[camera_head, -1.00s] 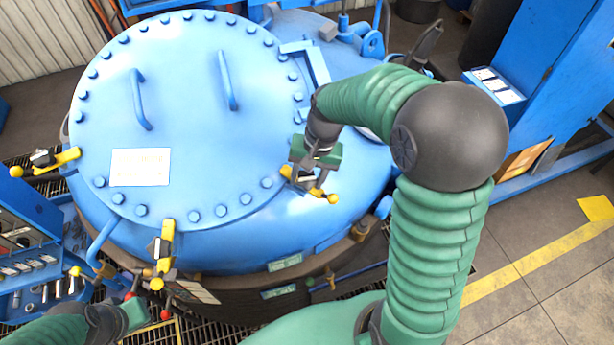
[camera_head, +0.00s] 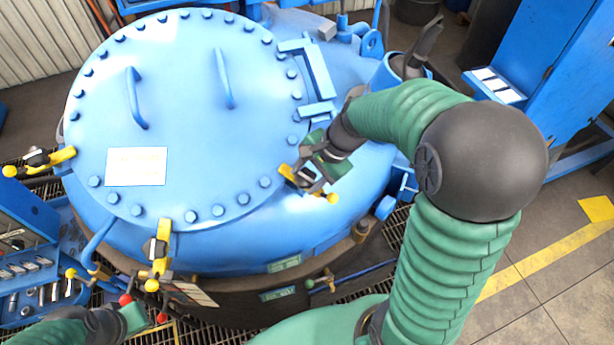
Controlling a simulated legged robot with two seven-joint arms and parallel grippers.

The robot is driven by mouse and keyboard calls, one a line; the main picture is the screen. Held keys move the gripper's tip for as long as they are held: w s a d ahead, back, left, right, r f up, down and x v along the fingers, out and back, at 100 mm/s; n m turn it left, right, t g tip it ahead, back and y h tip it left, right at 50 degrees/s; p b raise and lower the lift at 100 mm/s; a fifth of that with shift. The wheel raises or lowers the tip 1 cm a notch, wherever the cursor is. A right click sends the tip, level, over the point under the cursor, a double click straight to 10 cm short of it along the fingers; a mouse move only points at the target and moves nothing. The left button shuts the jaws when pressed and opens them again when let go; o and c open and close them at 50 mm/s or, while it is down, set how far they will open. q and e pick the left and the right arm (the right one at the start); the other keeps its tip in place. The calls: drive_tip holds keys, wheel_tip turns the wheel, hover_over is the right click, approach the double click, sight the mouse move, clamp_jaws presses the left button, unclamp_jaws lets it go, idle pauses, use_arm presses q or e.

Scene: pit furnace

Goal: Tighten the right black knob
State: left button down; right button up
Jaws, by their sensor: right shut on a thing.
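The blue furnace lid (camera_head: 190,110) carries yellow clamps around its rim. The right clamp (camera_head: 331,197), with a yellow arm and yellow ball end, sits at the lid's right edge. My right gripper (camera_head: 306,176) is at this clamp, shut on its black knob, which the fingers mostly hide. The forearm comes in tilted from the upper right. My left gripper (camera_head: 134,316) is low at the left, in front of the furnace and apart from the lid. Its fingers are too small and covered to read.
A front clamp (camera_head: 158,252) and a left clamp (camera_head: 42,160) also sit on the rim. Two blue handles (camera_head: 136,98) stand up from the lid. A blue tool rack (camera_head: 30,275) is at the left. A blue cabinet (camera_head: 560,70) stands at the right, with open floor before it.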

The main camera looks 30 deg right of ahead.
idle(0.5)
drive_tip(key=o, duration=1.4)
drive_tip(key=b+v, duration=0.2)
drive_tip(key=v, duration=1.4)
drive_tip(key=shift+s+d+r, duration=0.15)
drive_tip(key=shift+r, duration=0.05)
